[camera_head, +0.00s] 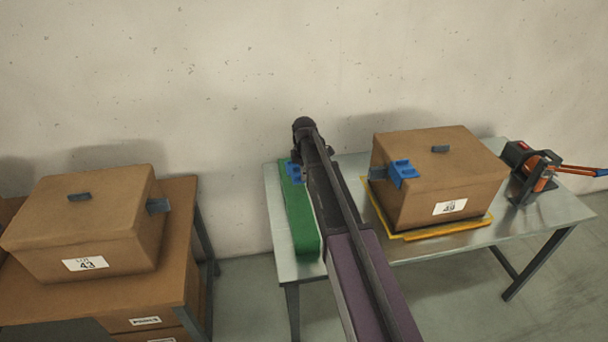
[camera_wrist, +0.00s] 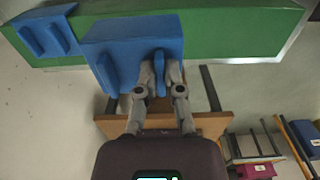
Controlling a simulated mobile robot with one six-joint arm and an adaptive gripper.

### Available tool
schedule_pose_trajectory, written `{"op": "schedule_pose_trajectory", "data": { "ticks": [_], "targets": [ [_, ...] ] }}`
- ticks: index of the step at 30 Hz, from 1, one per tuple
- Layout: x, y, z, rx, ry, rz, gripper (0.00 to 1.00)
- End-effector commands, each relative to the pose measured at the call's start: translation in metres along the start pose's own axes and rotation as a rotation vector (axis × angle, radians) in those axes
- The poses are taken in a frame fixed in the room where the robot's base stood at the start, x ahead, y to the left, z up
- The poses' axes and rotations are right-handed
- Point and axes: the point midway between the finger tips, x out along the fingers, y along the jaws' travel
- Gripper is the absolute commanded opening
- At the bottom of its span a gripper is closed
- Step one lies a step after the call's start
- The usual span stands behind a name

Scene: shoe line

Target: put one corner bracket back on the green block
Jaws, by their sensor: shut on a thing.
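The green block (camera_head: 300,215) lies along the left end of the metal table; in the wrist view it (camera_wrist: 235,30) spans the top. My gripper (camera_wrist: 160,78) is shut on the upright rib of a blue corner bracket (camera_wrist: 125,45). The held bracket overlaps the block's near edge in the wrist view; I cannot tell whether it touches. A second blue bracket (camera_wrist: 45,35) is at the block's left end. In the head view, blue (camera_head: 293,170) shows beside my arm, which hides the gripper. Another blue bracket (camera_head: 402,172) sits on a corner of the right carton.
The right carton (camera_head: 450,180) stands on a yellow frame (camera_head: 445,231) on the metal table (camera_head: 550,220). An orange-and-black tool (camera_head: 535,170) stands at the right. Another carton (camera_head: 80,225) is on a brown bench at left. A wall is close behind.

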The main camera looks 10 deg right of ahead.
Motion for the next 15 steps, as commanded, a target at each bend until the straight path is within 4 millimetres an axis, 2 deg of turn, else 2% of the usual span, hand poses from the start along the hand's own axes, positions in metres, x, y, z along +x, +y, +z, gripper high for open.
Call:
{"op": "schedule_pose_trajectory", "data": {
  "ticks": [1,15],
  "targets": [
    [0.007,0.0,0.0,0.0,0.0,0.0,0.0],
    [0.04,0.0,0.0,-0.001,0.0,0.0,0.0]
  ]
}}
